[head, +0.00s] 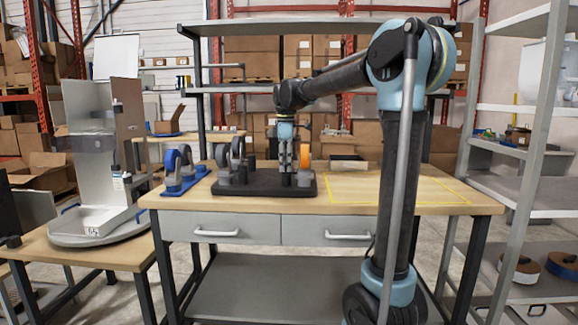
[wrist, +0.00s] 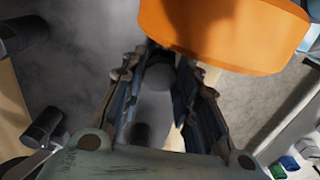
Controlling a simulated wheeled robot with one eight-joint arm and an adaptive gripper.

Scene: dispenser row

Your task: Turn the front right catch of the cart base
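The cart base (head: 228,190) is a dark plate on the workbench, with upright grey casters and short dark posts on it. An orange wheel (head: 305,160) stands at its right end; it fills the top of the wrist view (wrist: 225,35). My gripper (head: 285,168) points down over the front right part of the base, just left of the orange wheel. In the wrist view its two fingers (wrist: 165,85) are apart, with a grey rounded piece (wrist: 160,76) between their tips. I cannot tell whether they touch it. The front right catch is not clearly distinguishable, being largely hidden by the fingers.
Blue-framed casters (head: 180,172) stand left of the base. A yellow outlined area (head: 430,191) on the right of the bench is bare. A shelf rack (head: 525,150) stands at right, a side table (head: 100,248) at left.

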